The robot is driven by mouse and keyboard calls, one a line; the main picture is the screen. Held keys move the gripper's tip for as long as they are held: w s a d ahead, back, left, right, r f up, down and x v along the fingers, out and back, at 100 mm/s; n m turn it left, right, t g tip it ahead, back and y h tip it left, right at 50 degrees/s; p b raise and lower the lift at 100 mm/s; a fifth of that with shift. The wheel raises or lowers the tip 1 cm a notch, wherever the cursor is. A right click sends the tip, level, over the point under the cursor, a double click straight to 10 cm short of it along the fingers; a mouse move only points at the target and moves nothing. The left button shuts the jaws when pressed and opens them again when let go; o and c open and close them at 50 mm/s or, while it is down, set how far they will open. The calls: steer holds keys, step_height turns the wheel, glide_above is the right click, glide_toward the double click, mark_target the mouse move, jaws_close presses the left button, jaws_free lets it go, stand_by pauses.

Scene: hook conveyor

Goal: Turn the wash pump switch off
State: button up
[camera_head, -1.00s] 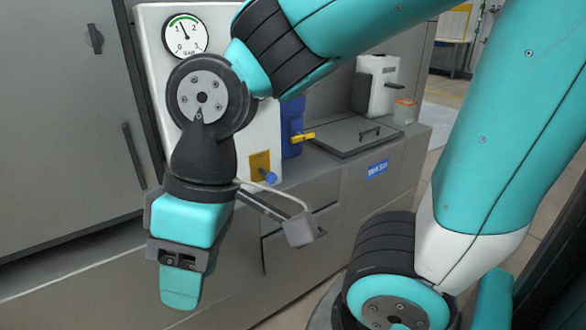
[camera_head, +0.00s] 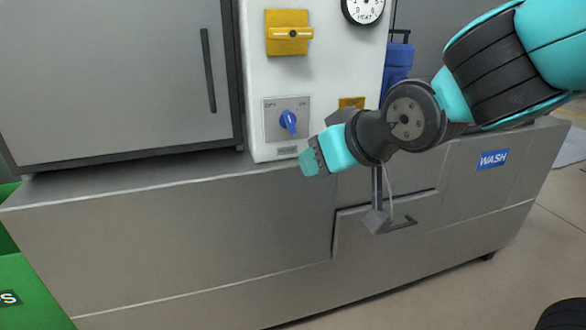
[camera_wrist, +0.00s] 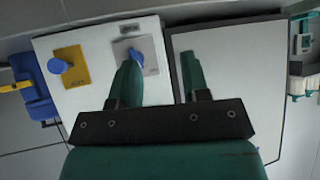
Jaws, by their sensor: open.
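A blue rotary knob (camera_head: 288,122) sits on a grey plate (camera_head: 271,128) marked OFF on the left and ON on the right, low on a white panel. The small label under it is unreadable. The knob stands tilted, its exact setting unclear. It also shows in the wrist view (camera_wrist: 136,58), just past the tip of one finger. My gripper (camera_head: 306,161) is below and right of the knob in the head view. Its fingers stand apart, empty, in the wrist view (camera_wrist: 160,78). I cannot tell whether a finger touches the knob.
A yellow plate (camera_head: 290,33) with a yellow handle is above. Another yellow plate (camera_head: 352,103) is partly behind my arm; the wrist view shows its blue knob (camera_wrist: 58,66). A gauge (camera_head: 363,8) is at top. A grey counter (camera_head: 180,220) runs below the panel.

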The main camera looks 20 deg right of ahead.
mark_target(292, 126)
steer(key=w+d+f+t+h+b, duration=0.3)
steer(key=w+f+t+b, duration=0.5)
steer(key=b, duration=0.9)
steer(key=w+r+t, duration=0.1)
steer(key=w, duration=0.3)
steer(key=w+r+n+t+y+b, duration=0.1)
steer(key=w+r, duration=0.1)
steer(key=w, duration=0.3)
steer(key=w+a+r+n+t+y+b, duration=0.1)
steer(key=w+r+t, duration=0.1)
steer(key=w, duration=0.3)
steer(key=shift+w+a, duration=0.1)
steer(key=shift+w, duration=0.05)
jaws_close()
